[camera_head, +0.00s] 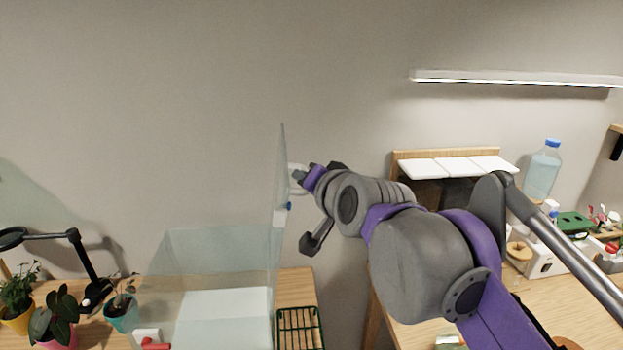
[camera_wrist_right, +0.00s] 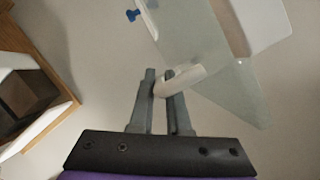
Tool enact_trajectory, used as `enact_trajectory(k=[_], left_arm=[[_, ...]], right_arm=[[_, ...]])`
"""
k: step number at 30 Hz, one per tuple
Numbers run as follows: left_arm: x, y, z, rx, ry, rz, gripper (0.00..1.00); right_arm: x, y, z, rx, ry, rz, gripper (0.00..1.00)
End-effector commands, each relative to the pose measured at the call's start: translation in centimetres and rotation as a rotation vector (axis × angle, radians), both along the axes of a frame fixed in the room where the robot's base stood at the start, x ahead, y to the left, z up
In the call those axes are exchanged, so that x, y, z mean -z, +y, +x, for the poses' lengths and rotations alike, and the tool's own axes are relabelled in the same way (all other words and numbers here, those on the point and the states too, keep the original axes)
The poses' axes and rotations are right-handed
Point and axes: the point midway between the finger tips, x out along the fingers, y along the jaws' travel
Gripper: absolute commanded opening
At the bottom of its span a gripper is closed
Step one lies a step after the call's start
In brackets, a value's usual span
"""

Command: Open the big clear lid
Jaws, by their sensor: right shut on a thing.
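The big clear lid (camera_head: 280,185) stands about upright, edge-on in the head view, at the right side of the clear box (camera_head: 215,260). It also shows as a pale see-through panel in the right wrist view (camera_wrist_right: 215,85). A white handle (camera_wrist_right: 182,80) sticks out from the lid. My right gripper (camera_head: 302,176) is at the lid's right face, shut on this handle, with its grey fingers (camera_wrist_right: 160,85) on either side of it in the wrist view. A small blue piece (camera_head: 289,206) sits on the lid below the handle. My left gripper is not in view.
Potted plants (camera_head: 55,315) and a black lamp (camera_head: 85,265) stand left of the box. A green wire rack (camera_head: 300,328) lies right of it. A bottle (camera_head: 543,170) and a shelf with white tiles (camera_head: 450,167) are at the right.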

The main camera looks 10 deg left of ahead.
Motion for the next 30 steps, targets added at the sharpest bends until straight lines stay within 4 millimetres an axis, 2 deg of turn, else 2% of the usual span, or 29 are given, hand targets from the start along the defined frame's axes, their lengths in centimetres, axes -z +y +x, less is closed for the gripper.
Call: enact_trajectory(k=[15,16,18,26,30], left_arm=[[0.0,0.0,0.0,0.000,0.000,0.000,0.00],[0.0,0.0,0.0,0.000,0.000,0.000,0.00],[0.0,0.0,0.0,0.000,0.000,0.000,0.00],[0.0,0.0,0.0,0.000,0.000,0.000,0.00],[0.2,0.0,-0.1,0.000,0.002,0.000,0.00]], right_arm=[[0.0,0.1,0.0,0.001,0.001,0.008,0.00],[0.0,0.1,0.0,0.001,0.001,0.008,0.18],[0.0,0.1,0.0,0.001,0.001,0.007,0.27],[0.0,0.1,-0.1,0.000,0.001,0.007,0.27],[-0.4,-0.7,-1.2,0.001,0.002,0.006,0.27]])
